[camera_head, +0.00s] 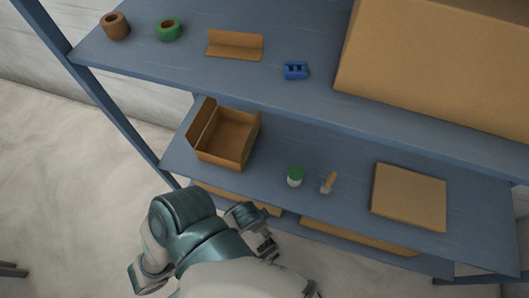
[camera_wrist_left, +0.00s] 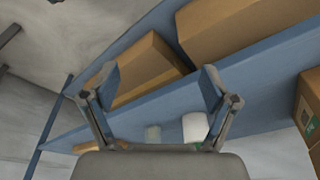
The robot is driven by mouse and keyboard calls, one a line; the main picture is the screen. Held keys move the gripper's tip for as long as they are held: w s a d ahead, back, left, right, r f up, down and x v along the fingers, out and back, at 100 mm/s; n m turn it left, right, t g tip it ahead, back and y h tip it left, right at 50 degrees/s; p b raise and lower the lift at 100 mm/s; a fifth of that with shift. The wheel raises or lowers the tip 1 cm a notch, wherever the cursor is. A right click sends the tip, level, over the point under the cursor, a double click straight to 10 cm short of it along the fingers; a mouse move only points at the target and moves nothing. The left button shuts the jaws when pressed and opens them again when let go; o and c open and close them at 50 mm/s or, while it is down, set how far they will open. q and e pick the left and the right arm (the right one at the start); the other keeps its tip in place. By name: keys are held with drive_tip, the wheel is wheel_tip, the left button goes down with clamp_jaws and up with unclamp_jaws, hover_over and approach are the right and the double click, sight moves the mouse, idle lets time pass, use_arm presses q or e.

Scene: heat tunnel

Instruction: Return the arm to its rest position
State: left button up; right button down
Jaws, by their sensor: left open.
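My left arm comes in at the lower left of the head view, and its gripper (camera_head: 262,238) is low in front of the shelf unit, below the middle shelf's front edge. In the left wrist view the gripper (camera_wrist_left: 158,88) has its two fingers spread wide, with nothing between them. Behind the fingers a blue shelf (camera_wrist_left: 165,103) carries cardboard boxes. I see no fingers of my right gripper in either view.
The middle shelf (camera_head: 345,160) holds an open carton (camera_head: 228,140), a green-capped jar (camera_head: 295,176), a brush-like item (camera_head: 328,182) and a flat box (camera_head: 408,196).

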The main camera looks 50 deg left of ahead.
use_arm(q)
drive_tip(key=s+f+p, duration=0.3)
drive_tip(key=f+p, duration=0.5)
drive_tip(key=f, duration=1.2)
drive_tip(key=shift+g, duration=0.3)
use_arm(e)
drive_tip(key=s+f, duration=0.3)
drive_tip(key=f, duration=1.7)
drive_tip(key=shift+g, duration=0.4)
use_arm(q)
drive_tip(key=shift+a, duration=0.1)
